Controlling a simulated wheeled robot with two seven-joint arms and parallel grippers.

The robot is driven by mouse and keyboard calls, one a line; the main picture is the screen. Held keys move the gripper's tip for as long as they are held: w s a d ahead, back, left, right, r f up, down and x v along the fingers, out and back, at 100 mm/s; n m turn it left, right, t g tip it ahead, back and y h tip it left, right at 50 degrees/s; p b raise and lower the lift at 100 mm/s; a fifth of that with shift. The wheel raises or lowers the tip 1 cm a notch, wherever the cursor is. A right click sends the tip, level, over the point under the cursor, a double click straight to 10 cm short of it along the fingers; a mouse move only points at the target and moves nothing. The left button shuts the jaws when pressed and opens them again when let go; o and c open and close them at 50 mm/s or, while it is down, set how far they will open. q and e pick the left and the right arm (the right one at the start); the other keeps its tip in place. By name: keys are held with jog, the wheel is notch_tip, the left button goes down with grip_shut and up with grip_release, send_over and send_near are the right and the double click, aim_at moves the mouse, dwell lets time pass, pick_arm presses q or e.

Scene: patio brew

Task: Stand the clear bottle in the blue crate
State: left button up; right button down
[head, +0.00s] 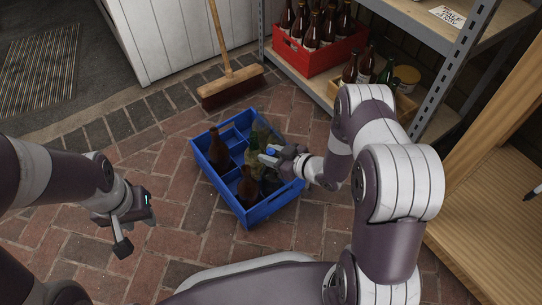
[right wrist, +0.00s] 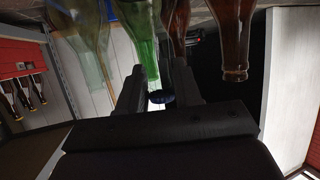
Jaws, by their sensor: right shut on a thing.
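The blue crate (head: 262,211) stands on the brick floor in the middle of the head view, divided into compartments.
The crate also holds brown bottles (head: 218,152) (head: 248,187) and a green bottle (right wrist: 141,38). At the back right, a shelf bears a red crate (head: 302,59) of brown bottles. Brick floor is free left of the crate.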

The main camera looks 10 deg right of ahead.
jog(key=c, duration=0.8)
grip_release()
jog(key=shift+f, duration=0.1)
jog(key=shift+s+d+r, duration=0.1)
jog(key=shift+r, duration=0.15)
jog(key=p+v, duration=0.6)
jog(key=v, duration=0.5)
jog(key=w+d+r+m+g+h, duration=0.2)
jog(key=w+d+r+g+h, duration=0.15)
jog(key=d+r+h, duration=0.2)
jog(key=s+a+r+m+g+h, duration=0.1)
jog(key=s+a+r+m+g, duration=0.1)
jog(key=s+r, duration=0.2)
jog(key=s+a+r+m+g+h, duration=0.1)
jog(key=s+a+r+g, duration=0.1)
jog(key=s+a+r, duration=0.1)
jog(key=s+a+r+m+g+h, duration=0.1)
jog(key=s+a+r+m+g, duration=0.1)
jog(key=s+r, duration=0.3)
jog(key=shift+s+a+m, duration=0.15)
jog(key=shift+s+a, duration=0.05)
jog(key=shift+s, duration=0.45)
jog(key=shift+s+a+m, duration=0.15)
jog(key=shift+s+a, duration=0.05)
jog(key=shift+s, duration=0.4)
